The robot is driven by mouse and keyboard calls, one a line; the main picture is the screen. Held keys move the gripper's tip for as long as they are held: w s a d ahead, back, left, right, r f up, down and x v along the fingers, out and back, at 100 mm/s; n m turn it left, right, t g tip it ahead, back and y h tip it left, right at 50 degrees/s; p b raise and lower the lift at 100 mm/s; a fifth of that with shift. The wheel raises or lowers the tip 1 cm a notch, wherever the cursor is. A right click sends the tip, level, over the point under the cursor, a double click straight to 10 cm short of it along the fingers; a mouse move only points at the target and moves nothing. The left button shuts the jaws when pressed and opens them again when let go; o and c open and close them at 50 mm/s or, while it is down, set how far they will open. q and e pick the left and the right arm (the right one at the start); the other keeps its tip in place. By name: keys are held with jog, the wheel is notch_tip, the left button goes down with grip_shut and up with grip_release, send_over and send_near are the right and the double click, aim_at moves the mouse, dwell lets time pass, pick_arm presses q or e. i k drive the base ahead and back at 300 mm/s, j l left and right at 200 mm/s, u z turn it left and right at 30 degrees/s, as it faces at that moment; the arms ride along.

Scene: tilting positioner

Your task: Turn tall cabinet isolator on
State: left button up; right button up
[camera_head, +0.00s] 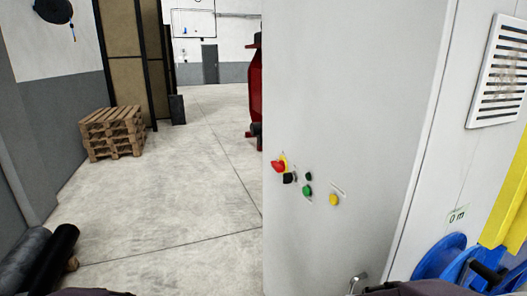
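The tall grey cabinet (350,90) fills the middle and right of the head view. On its front, near the left edge, is a red rotary isolator handle (278,166) on a yellow backing. Its exact on or off position is too small to read. Close to it are a black knob (288,178), a small black button (308,176), a green button (306,191) and a yellow button (334,199).
Blue reels (440,262), a yellow post (506,205) and a vent grille (500,75) are at right. Stacked pallets (114,132) and dark rolls (48,260) are at left. Open floor (180,190) lies between.

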aim_at(279, 167)
jog(key=i+j, duration=0.3)
jog(key=i, duration=0.25)
jog(key=i+j+z, duration=0.1)
jog(key=i+j, duration=0.25)
jog(key=i, duration=0.25)
jog(key=i+j, duration=0.35)
jog(key=i, duration=0.2)
